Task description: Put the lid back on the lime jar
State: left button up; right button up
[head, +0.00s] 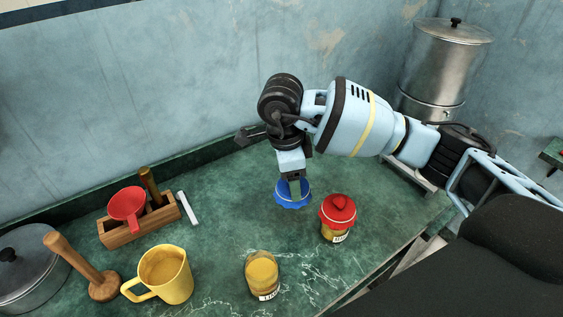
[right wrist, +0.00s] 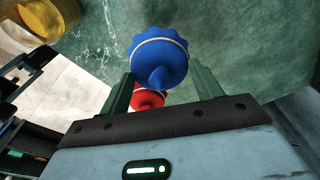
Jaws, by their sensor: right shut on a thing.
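My right gripper (head: 294,186) is shut on a blue scalloped lid (head: 285,200). The lid hangs flat below the fingers, over the green counter. In the right wrist view the blue lid (right wrist: 158,52) has its knob pointing back between the fingers (right wrist: 160,85). An open glass jar (head: 262,272) with yellow contents and a white label stands toward the front, below and left of the lid; the label is too small to read surely. The lid is apart from it. My left gripper is not in view.
A jar with a red lid (head: 338,210) stands just right of the blue lid. A yellow mug (head: 172,277), a wooden pestle (head: 80,262), a wooden box (head: 124,232) with a red funnel (head: 127,203), and a pot (head: 28,270) are at left. A steel pot (head: 440,65) stands behind right.

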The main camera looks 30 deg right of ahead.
aim_at(289, 192)
jog(key=n, duration=0.4)
jog(key=shift+s+a+r+n+t, duration=0.2)
jog(key=shift+s+n+t, duration=0.1)
jog(key=shift+n, duration=0.1)
jog(key=n, duration=0.6)
jog(key=shift+s+a+r+t, duration=0.15)
jog(key=shift+s+r+t, duration=0.1)
jog(key=shift+s+t, duration=0.05)
jog(key=n, duration=0.5)
jog(key=n+y, duration=0.1)
jog(key=n, duration=0.1)
jog(key=shift+s+a+r+t, duration=0.15)
jog(key=shift+s+r+t, duration=0.15)
jog(key=shift+s, duration=0.1)
jog(key=n, duration=0.3)
jog(key=shift+s+a+r+n, duration=0.1)
jog(key=shift+s+a+n, duration=0.1)
jog(key=shift+n, duration=0.1)
